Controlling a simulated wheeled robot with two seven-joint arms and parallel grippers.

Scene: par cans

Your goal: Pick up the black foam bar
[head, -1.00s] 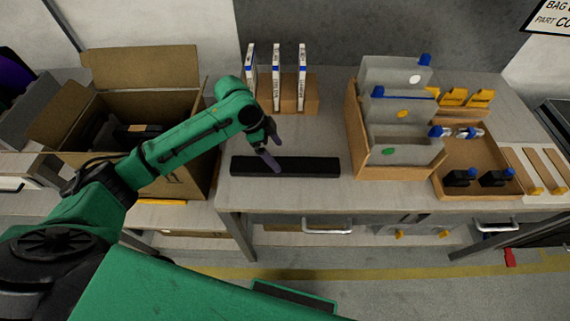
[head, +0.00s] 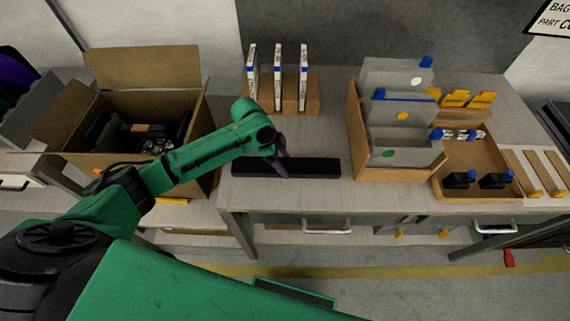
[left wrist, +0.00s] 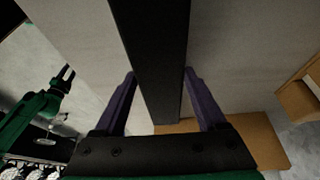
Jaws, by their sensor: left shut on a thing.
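The black foam bar (head: 315,168) lies flat near the front edge of the grey table. My left gripper (head: 282,166) is at the bar, a little left of its right half, pointing down. In the left wrist view the bar (left wrist: 150,35) runs between the two purple fingers of my left gripper (left wrist: 160,75), one on each side. The left gripper is shut on the bar. I see no gap between bar and table. A green arm with a small dark gripper (left wrist: 66,76), seemingly my right one, shows at the left of the wrist view, too small to judge its jaws.
An open cardboard box (head: 185,125) stands left of the bar. Upright white cases stand in a wooden block (head: 312,96) behind it. A cardboard bin (head: 357,130) with grey panels and a brown tray (head: 480,155) are to the right. The table between is clear.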

